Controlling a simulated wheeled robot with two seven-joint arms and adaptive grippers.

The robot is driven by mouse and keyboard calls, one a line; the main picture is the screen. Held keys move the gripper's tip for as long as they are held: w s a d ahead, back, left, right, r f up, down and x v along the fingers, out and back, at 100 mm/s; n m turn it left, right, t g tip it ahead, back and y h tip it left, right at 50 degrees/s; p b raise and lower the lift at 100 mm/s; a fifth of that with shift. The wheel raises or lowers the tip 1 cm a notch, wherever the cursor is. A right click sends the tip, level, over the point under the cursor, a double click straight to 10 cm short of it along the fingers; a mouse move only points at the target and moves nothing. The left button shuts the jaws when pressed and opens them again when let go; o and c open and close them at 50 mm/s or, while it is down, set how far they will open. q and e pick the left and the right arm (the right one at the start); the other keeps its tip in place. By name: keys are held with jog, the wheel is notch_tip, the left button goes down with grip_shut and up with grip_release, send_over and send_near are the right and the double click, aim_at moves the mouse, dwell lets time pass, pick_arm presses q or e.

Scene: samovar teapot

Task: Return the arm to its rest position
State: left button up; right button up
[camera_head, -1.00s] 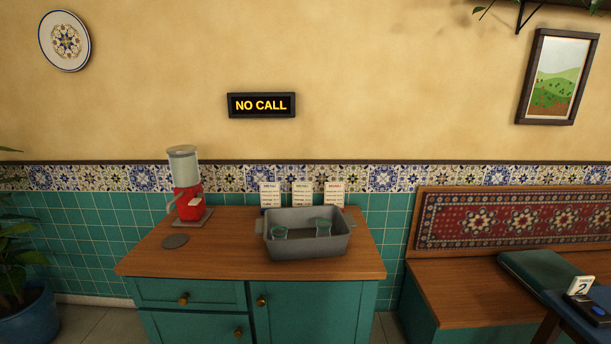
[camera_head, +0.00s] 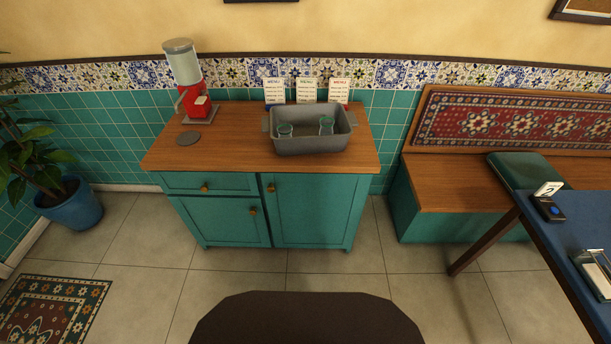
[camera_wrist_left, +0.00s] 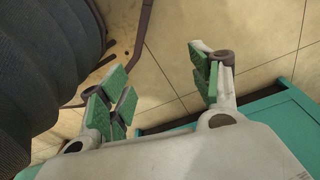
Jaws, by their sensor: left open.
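My left gripper (camera_wrist_left: 160,88) shows in the left wrist view with its green-padded fingers spread apart and nothing between them. Pale floor tiles and part of a teal cabinet lie behind the fingers. Neither gripper shows in the head view. In the head view a teal cabinet with a wooden top (camera_head: 235,150) stands against the tiled wall. On it are a red dispenser with a clear upper container (camera_head: 190,85) and a grey tub (camera_head: 310,143).
A dark round disc (camera_head: 188,139) lies on the cabinet top, and menu cards (camera_head: 307,89) stand behind the tub. A bench (camera_head: 460,195) and a blue table (camera_head: 575,222) are at right. A potted plant (camera_head: 72,205) is at left. Floor before the cabinet is clear.

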pick_arm(q)
jog(key=s+a+r+p, duration=0.2)
jog(key=s+p, duration=0.5)
jog(key=s+a+r+p, duration=0.2)
jog(key=s+p, duration=0.6)
jog(key=shift+a+r, duration=0.25)
jog(key=shift+a, duration=0.1)
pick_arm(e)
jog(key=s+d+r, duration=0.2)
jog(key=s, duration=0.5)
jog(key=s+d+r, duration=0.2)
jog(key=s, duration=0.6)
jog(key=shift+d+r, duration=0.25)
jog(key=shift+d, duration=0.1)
pick_arm(q)
jog(key=shift+s+f, duration=0.1)
jog(key=shift+f, duration=0.05)
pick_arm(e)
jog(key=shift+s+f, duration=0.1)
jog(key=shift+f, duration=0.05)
pick_arm(q)
notch_tip(320, 180, down, 4)
jog(key=b, duration=0.4)
jog(key=shift+f, duration=0.15)
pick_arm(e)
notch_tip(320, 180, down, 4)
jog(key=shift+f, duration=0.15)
